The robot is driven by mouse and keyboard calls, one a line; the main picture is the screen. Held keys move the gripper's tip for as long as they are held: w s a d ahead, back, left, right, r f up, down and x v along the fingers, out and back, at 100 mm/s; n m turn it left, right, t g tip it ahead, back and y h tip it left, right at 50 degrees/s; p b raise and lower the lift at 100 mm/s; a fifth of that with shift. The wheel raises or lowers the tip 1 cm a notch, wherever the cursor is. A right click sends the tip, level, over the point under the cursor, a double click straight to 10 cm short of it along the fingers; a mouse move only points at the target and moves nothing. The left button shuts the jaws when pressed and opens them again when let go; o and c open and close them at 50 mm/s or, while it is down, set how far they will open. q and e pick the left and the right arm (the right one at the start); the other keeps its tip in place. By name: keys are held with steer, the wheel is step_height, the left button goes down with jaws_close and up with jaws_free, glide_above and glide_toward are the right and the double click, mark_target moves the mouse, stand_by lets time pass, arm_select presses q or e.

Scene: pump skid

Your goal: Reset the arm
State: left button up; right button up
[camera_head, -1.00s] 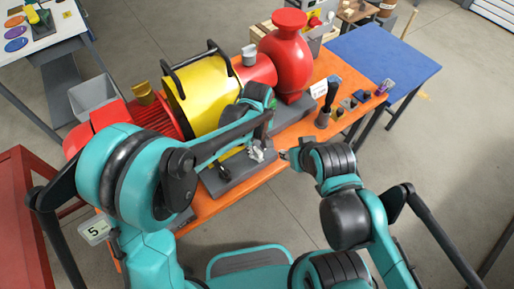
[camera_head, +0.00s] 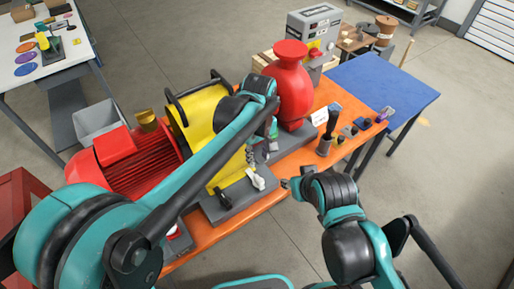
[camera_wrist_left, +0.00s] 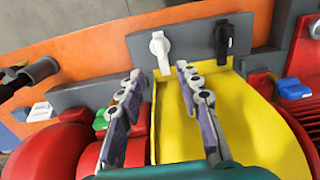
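My left arm reaches in from the left over the yellow pump guard (camera_head: 196,108). My left gripper (camera_wrist_left: 160,84) is open in the left wrist view, its two fingers apart with nothing between them. A white lever (camera_wrist_left: 160,50) on the grey base lies just beyond the fingertips; it also shows in the head view (camera_head: 256,181). A black lever (camera_wrist_left: 223,40) stands to its right in the left wrist view. My right gripper (camera_head: 288,183) is small at the front edge of the orange bench, apart from the white lever; its finger opening is unclear.
The red pump body (camera_head: 290,85) and the red motor (camera_head: 135,160) flank the guard on the orange bench (camera_head: 215,235). A black-handled tool (camera_head: 328,130) stands to the right. A blue table (camera_head: 385,80) is at the right, a grey bin (camera_head: 98,125) at the left.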

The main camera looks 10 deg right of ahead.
arm_select(q)
steer(key=s+a+f+m+t+b, duration=0.1)
steer(key=s+a, duration=0.4)
steer(key=a, duration=0.8)
steer(key=s+a+f+m+t+b, duration=0.1)
steer(key=s+a+m+t, duration=0.3)
steer(key=a, duration=1)
steer(key=shift+s+a+f+t+b, duration=0.2)
steer(key=shift+s+t+b, duration=0.6)
steer(key=shift+s+t, duration=0.3)
